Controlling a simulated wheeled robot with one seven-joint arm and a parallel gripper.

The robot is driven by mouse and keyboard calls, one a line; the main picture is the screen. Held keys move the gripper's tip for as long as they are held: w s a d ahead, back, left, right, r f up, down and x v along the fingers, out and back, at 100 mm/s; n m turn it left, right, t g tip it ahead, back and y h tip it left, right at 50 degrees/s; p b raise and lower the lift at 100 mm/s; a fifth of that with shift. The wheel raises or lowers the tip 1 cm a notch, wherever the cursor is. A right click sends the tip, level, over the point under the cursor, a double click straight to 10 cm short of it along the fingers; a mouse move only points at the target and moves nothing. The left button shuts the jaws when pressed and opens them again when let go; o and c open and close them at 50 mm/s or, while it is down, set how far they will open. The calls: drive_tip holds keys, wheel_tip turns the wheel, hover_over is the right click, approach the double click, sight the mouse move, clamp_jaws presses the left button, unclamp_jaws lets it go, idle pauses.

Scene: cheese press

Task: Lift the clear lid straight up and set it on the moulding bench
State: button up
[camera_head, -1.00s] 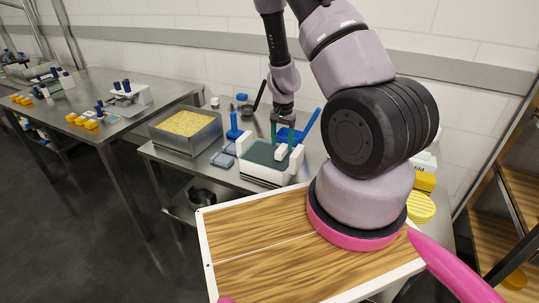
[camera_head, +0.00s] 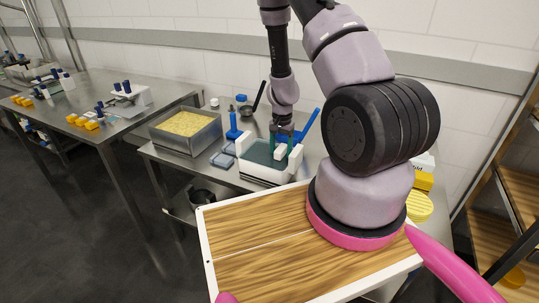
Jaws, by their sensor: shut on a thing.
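The clear lid (camera_head: 261,152) looks dark green and see-through. It lies on a white box-shaped press (camera_head: 262,177) with white uprights, on the steel moulding bench (camera_head: 190,167). My gripper (camera_head: 284,148) points down at the right part of the lid. Its green fingers are shut on a small white piece there, which looks like the lid's handle. The lid appears level and still down on the white press; I cannot make out a gap beneath it. The fingertips are small and partly hidden by the white parts.
A steel tub of yellow curd (camera_head: 186,124) stands left of the press, with small blue-grey trays (camera_head: 222,160) between. Blue tools (camera_head: 233,126) and a dark ladle (camera_head: 259,96) are behind. A yellow round (camera_head: 419,207) is at right. Another steel table (camera_head: 80,95) stands at left.

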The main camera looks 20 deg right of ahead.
drive_tip(key=shift+s+a+f, duration=0.15)
drive_tip(key=shift+s+f, duration=0.1)
drive_tip(key=shift+f, duration=0.25)
drive_tip(key=shift+w+r, duration=0.15)
drive_tip(key=shift+r, duration=0.25)
drive_tip(key=shift+w+r, duration=0.1)
drive_tip(key=shift+r, duration=0.1)
clamp_jaws()
drive_tip(key=shift+r, duration=0.6)
drive_tip(key=shift+r, duration=0.1)
drive_tip(key=shift+r, duration=3.45)
